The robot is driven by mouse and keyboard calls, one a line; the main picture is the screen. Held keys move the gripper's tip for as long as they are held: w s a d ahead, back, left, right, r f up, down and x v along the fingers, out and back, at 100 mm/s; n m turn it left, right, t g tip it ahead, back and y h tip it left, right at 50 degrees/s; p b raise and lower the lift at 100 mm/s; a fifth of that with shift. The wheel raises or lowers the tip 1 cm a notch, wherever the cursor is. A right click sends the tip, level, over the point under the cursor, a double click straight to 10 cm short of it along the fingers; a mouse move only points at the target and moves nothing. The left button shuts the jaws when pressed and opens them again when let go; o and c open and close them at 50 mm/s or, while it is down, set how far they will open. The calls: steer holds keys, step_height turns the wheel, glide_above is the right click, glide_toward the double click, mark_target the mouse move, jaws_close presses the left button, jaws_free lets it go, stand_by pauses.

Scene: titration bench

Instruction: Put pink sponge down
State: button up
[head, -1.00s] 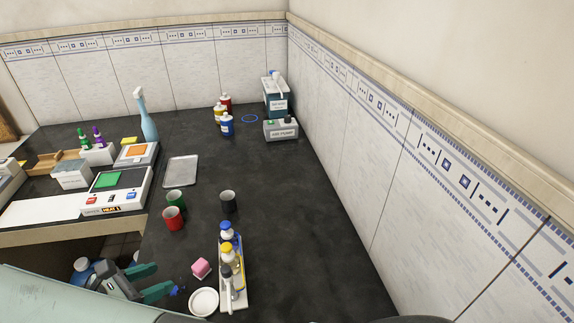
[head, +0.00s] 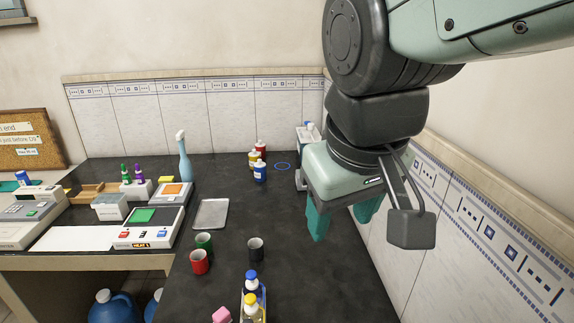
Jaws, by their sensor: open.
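The pink sponge (head: 221,314) lies on the black bench at the bottom edge of the head view, partly cut off by the frame. It is just left of the rack of bottles. My gripper (head: 340,222) is raised over the right part of the bench, well to the right of the sponge and apart from it. Its green fingers are spread open with nothing between them.
Bottles with blue and yellow caps (head: 250,302) stand beside the sponge. Red (head: 199,262), green (head: 204,243) and dark (head: 256,249) cups stand behind it. A metal tray (head: 211,214) lies further back. The right-hand bench is largely clear.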

steer(key=s+m, duration=0.1)
steer(key=s+d+r+m+t, duration=0.1)
steer(key=s+d, duration=0.1)
steer(key=s, duration=0.1)
steer(key=shift+s+r+m+t, duration=0.1)
steer(key=shift+r+m+t, duration=0.05)
steer(key=shift+m+t, duration=0.2)
stand_by(0.8)
